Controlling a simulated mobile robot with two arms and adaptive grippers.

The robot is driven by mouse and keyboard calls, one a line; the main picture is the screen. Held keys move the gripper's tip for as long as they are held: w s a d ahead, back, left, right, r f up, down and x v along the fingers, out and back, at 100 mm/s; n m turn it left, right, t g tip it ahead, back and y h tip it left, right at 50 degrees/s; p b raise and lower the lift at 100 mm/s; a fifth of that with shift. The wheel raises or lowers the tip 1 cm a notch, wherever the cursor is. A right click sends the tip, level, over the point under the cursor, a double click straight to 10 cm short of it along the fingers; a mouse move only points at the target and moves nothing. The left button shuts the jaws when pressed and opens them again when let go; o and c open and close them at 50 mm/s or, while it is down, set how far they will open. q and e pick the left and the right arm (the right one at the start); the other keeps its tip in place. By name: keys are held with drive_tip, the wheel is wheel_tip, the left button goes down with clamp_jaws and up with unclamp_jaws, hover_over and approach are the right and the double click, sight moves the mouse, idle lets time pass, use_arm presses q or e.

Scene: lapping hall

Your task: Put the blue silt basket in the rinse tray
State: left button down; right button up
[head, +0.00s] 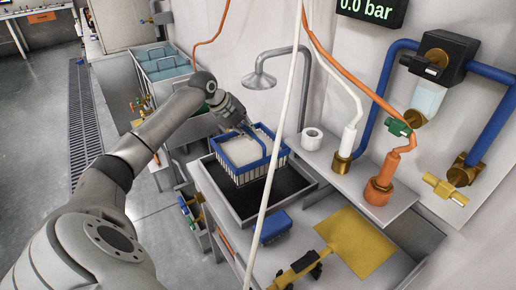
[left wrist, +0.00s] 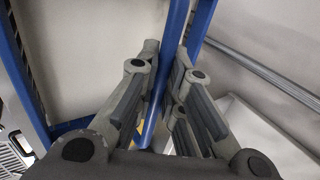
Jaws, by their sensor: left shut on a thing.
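The blue silt basket (head: 238,172) has a blue rim, pale slatted sides and something whitish inside. My left gripper (head: 243,126) is shut on its blue handle, which also shows as a blue bar (left wrist: 175,28) between the fingers in the left wrist view (left wrist: 166,58). The basket is roughly level and over the back part of the grey-rimmed, dark-floored rinse tray (head: 257,200). I cannot tell whether its bottom touches the tray floor. The basket hides the tray's back part. My right gripper is not in view.
A shower head (head: 260,80) hangs behind the basket. A white hose (head: 280,125) crosses in front of the basket's right side. A white ring (head: 312,138) stands on the ledge. A blue brush-like block (head: 275,226) and a yellow plate (head: 355,243) lie in front of the tray.

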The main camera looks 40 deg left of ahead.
use_arm(q)
drive_tip(key=d+f, duration=0.1)
drive_tip(key=f, duration=0.1)
drive_tip(key=w+d+f+p, duration=0.1)
drive_tip(key=d, duration=0.1)
drive_tip(key=shift+f, duration=0.35)
drive_tip(key=f, duration=0.1)
drive_tip(key=f+p, duration=0.1)
drive_tip(key=f, duration=0.1)
drive_tip(key=shift+w+d+f+p, duration=0.1)
drive_tip(key=shift+d+f+p, duration=0.15)
drive_tip(key=shift+f+p, duration=0.05)
drive_tip(key=shift+f, duration=0.1)
drive_tip(key=c, duration=1.5)
unclamp_jaws()
drive_tip(key=shift+c, duration=0.2)
drive_tip(key=b+v, duration=0.2)
drive_tip(key=v, duration=1)
